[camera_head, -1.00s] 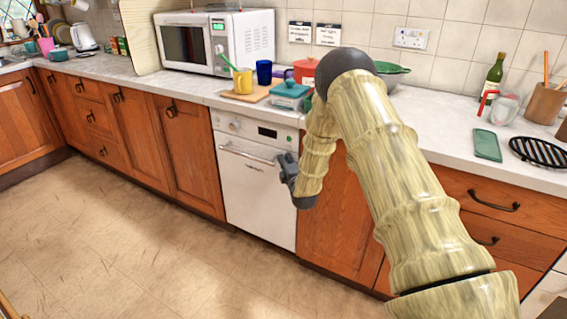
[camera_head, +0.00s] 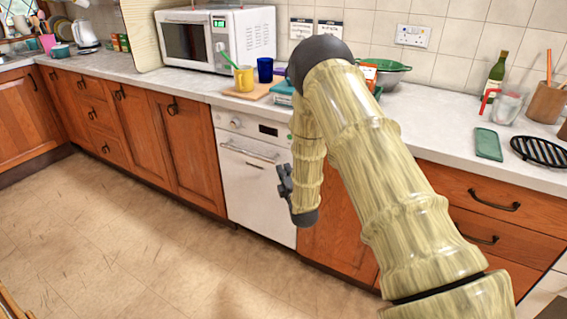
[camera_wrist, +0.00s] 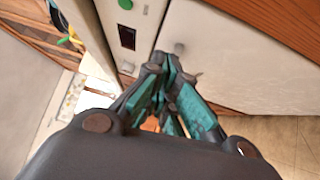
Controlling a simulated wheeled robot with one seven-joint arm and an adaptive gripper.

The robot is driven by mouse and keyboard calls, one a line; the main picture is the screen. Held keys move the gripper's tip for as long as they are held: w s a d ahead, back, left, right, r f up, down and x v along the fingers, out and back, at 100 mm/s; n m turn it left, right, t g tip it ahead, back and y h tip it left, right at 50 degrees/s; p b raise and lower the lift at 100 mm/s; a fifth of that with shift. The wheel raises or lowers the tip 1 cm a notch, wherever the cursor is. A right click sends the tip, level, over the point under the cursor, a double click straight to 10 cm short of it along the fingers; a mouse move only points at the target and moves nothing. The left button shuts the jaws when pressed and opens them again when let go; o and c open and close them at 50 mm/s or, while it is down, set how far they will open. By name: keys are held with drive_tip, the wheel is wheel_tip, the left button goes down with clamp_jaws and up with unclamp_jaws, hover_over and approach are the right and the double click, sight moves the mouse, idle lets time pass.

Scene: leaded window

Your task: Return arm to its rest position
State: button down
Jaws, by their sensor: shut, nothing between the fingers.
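My arm, with a pale wood-like surface, reaches from the lower right and bends at a dark elbow above the worktop in the head view. My gripper (camera_head: 285,181) hangs below worktop height in front of the white dishwasher (camera_head: 246,186). In the wrist view my gripper (camera_wrist: 165,80) is shut with its teal-padded fingers together and nothing between them. The dishwasher front (camera_wrist: 215,55) lies just beyond the fingers there. I cannot tell the exact gap between them.
The grey worktop (camera_head: 440,135) carries a microwave (camera_head: 215,40), yellow mug (camera_head: 244,79), blue mug (camera_head: 265,70), green colander (camera_head: 388,66) and green bottle (camera_head: 494,78). Wooden cabinets (camera_head: 185,155) flank the dishwasher. The tiled floor (camera_head: 120,235) at the left is clear.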

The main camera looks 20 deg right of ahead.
drive_tip(key=s+a+f+m+g+y, duration=0.1)
drive_tip(key=s+a+f+m+g, duration=0.3)
drive_tip(key=s+f, duration=0.65)
drive_tip(key=s+a+f+m+g, duration=0.35)
drive_tip(key=s+f, duration=0.35)
drive_tip(key=s, duration=0.6)
drive_tip(key=s+a+f+m+g+y, duration=0.1)
drive_tip(key=s+a+f+m+g, duration=0.35)
drive_tip(key=s+f, duration=0.6)
drive_tip(key=s+a+m+g+y, duration=0.1)
drive_tip(key=s+a+m+g, duration=0.15)
drive_tip(key=s, duration=0.95)
drive_tip(key=s+a+m+g, duration=0.2)
drive_tip(key=s+m+g, duration=0.15)
drive_tip(key=s, duration=0.75)
wheel_tip(320, 180, up, 12)
drive_tip(key=p, duration=1.2)
drive_tip(key=shift+d+f+n, duration=0.15)
drive_tip(key=shift+d+n, duration=0.1)
drive_tip(key=shift+n, duration=0.15)
